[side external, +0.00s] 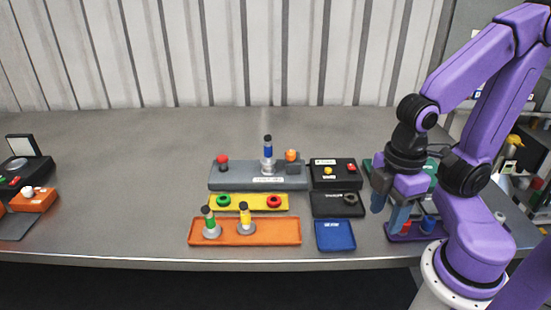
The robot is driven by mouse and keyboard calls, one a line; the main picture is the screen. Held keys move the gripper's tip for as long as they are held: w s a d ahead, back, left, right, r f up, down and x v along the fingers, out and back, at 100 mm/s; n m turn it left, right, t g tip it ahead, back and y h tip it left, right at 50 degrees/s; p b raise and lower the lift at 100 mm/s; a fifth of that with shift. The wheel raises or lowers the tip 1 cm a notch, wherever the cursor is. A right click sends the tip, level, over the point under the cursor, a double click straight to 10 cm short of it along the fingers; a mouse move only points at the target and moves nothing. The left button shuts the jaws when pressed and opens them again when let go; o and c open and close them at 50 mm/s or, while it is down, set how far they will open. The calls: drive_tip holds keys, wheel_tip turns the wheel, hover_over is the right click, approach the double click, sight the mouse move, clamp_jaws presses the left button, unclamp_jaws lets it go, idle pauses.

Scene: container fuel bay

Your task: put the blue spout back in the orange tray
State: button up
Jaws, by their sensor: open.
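The blue spout (268,153), with a pale base, a blue band and a dark tip, stands upright on the grey block (235,180). The orange tray (280,232) lies in front, near the table edge. A green-banded spout (210,222) and a yellow-banded spout (245,218) stand in its left and middle parts; its right part is bare. My gripper (388,212) is open and empty, well to the right of the blue spout and tray. It hangs near the left end of a purple tray (400,237).
A red knob (222,161) and an orange piece (291,156) flank the blue spout. A yellow tray (255,202) with a green ring and a red ring lies before it. Black boxes (335,173) and a blue tray (335,236) lie to the right. The table's left middle is clear.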

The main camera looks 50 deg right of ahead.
drive_tip(key=w+d+f+n+t+h, duration=0.2)
drive_tip(key=w+d+f+n+h, duration=0.15)
drive_tip(key=w+h, duration=0.3)
drive_tip(key=n+t+h, duration=0.4)
drive_tip(key=n+t, duration=0.9)
drive_tip(key=n, duration=0.1)
approach(268, 143)
drive_tip(key=shift+g, duration=0.3)
drive_tip(key=x, duration=0.7)
drive_tip(key=shift+x, duration=2.9)
drive_tip(key=shift+r, duration=0.2)
clamp_jaws()
